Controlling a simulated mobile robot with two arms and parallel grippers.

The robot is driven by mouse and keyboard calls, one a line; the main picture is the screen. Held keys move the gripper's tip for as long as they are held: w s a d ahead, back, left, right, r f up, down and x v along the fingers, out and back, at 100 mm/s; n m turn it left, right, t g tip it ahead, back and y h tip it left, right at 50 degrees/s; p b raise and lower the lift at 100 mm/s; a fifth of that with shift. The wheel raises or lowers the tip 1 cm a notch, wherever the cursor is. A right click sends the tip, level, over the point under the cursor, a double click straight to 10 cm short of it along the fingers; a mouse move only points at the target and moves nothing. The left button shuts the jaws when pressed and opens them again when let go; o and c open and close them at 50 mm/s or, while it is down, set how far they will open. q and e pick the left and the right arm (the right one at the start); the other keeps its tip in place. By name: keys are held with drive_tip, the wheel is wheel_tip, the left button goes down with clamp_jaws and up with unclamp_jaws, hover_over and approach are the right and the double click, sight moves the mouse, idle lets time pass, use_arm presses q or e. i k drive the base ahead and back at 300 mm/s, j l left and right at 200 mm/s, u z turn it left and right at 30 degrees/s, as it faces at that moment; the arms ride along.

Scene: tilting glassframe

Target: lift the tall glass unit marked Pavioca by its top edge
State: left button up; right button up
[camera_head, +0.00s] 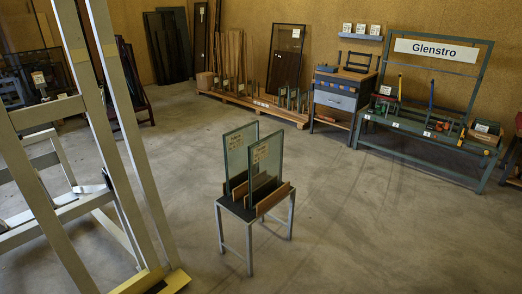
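Two upright glass units stand side by side on a small grey stand (248,214) in the middle of the floor. The rear left unit (235,160) reaches slightly higher in the picture. The front right unit (267,160) partly overlaps it. Each carries a small pale label near its top, but the lettering is too small to read, so I cannot tell which is marked Pavioca. Their top edges are free, and their lower ends sit between brown wooden boards (272,199). Neither of my grippers is in view.
A large beige metal frame (88,115) fills the left, with a yellow part (160,282) at its foot. A green bench (432,143) under a Glenstro sign (436,50) stands at right. Glass and timber line the back wall. The concrete floor around the stand is clear.

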sight(265, 156)
drive_tip(key=i+l, duration=0.1)
drive_tip(key=i, duration=0.55)
drive_tip(key=i+u, duration=0.1)
drive_tip(key=i, duration=0.55)
